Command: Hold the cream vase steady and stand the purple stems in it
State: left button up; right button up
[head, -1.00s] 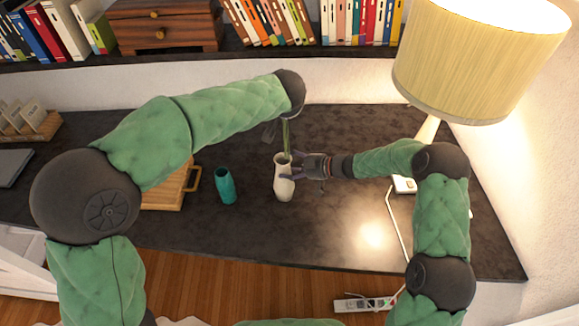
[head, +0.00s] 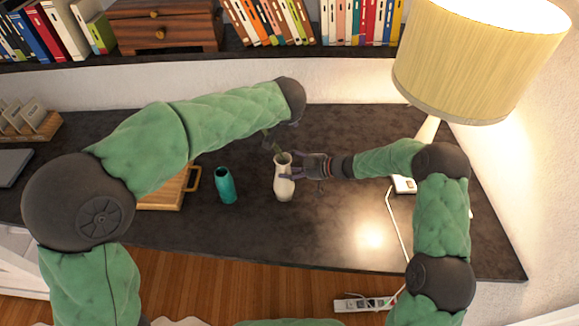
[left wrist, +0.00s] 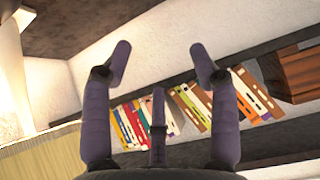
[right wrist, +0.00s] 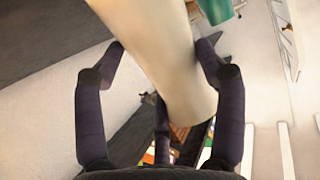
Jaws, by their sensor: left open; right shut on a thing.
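The cream vase (head: 284,187) stands upright on the dark desk, and my right gripper (head: 290,168) is shut around its upper part. In the right wrist view the vase (right wrist: 160,60) lies between both fingers. A thin green piece of the purple stems (head: 277,147) shows just above the vase mouth, tilted up to the left; how deep it sits is unclear. Their purple tops are hidden behind my left arm. My left gripper is above the vase, mostly hidden by its wrist. In the left wrist view the left gripper (left wrist: 160,62) is open and empty.
A teal vase (head: 226,186) stands left of the cream vase. A wooden board (head: 165,190) with a handle lies further left. A lamp (head: 470,60) stands at the back right. A bookshelf (head: 300,48) runs along the back. The desk front is clear.

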pick_arm(q)
jog(key=v, duration=1)
jog(key=shift+o, duration=0.2)
jog(key=shift+s, duration=0.1)
jog(key=w+a+f+m+g+h, duration=0.1)
jog(key=w+a+f+m+g, duration=0.1)
jog(key=w+a+f+m, duration=0.5)
jog(key=w+a+f+m+g, duration=0.1)
jog(key=w+f+m+g, duration=0.3)
jog(key=f+m, duration=0.8)
jog(key=w+a+f+m+g+h, duration=0.1)
jog(key=w+a+f+m, duration=0.2)
jog(key=w+f+m, duration=0.5)
jog(key=shift+m, duration=0.8)
jog(key=x, duration=0.8)
jog(key=s+x, duration=0.1)
jog(key=x, duration=0.4)
jog(key=shift+a+f, duration=0.25)
jog(key=c, duration=1.2)
jog(key=shift+o, duration=0.2)
